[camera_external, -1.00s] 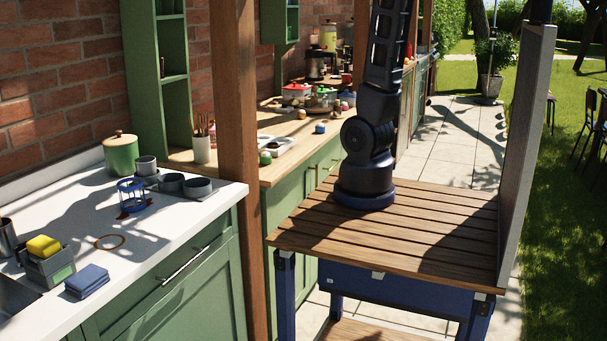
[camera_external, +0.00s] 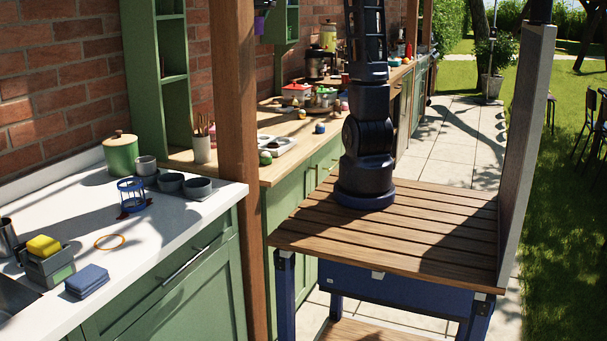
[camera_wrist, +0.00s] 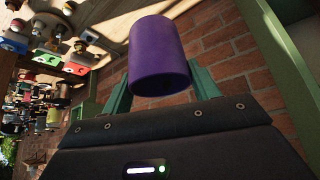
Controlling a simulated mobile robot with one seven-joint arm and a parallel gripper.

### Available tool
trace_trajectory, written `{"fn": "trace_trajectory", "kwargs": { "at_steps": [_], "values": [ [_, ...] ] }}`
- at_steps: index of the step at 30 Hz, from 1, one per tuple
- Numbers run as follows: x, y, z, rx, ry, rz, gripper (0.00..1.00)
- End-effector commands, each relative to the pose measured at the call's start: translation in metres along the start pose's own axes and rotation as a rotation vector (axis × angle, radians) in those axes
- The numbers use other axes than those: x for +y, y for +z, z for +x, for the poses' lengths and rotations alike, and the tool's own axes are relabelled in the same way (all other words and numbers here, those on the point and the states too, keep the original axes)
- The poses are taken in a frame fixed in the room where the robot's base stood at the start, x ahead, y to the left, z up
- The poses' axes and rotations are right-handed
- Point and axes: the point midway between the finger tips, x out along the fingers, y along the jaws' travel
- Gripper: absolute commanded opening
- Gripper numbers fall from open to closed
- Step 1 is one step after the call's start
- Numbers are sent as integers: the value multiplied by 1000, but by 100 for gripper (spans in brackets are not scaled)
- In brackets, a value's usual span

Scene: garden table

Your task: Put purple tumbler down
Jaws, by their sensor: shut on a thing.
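The purple tumbler (camera_wrist: 160,55) fills the upper middle of the wrist view. My gripper (camera_wrist: 160,88) is shut on it, with a green finger on either side. In the external view a small purple patch of the tumbler (camera_external: 259,25) shows near the top edge, in front of the brick wall and green shelf. It is held in the air, well above the counters. Most of my gripper is cut off or too small to make out there.
The white counter (camera_external: 60,225) at left holds a green canister (camera_external: 121,155), grey cups (camera_external: 171,182), a blue wire holder (camera_external: 132,194), an orange ring (camera_external: 109,242) and a sponge caddy (camera_external: 45,262). A wooden post (camera_external: 236,130) stands beside it. The slatted table (camera_external: 420,225) is mostly clear.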

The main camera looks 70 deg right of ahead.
Motion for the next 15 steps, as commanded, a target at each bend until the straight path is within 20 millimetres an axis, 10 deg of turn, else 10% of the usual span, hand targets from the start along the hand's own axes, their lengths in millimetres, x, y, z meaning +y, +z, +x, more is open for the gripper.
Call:
{"fn": "trace_trajectory", "kwargs": {
  "at_steps": [15],
  "values": [
    [141, 34, 104, -2, 62, 100, 37]
  ]
}}
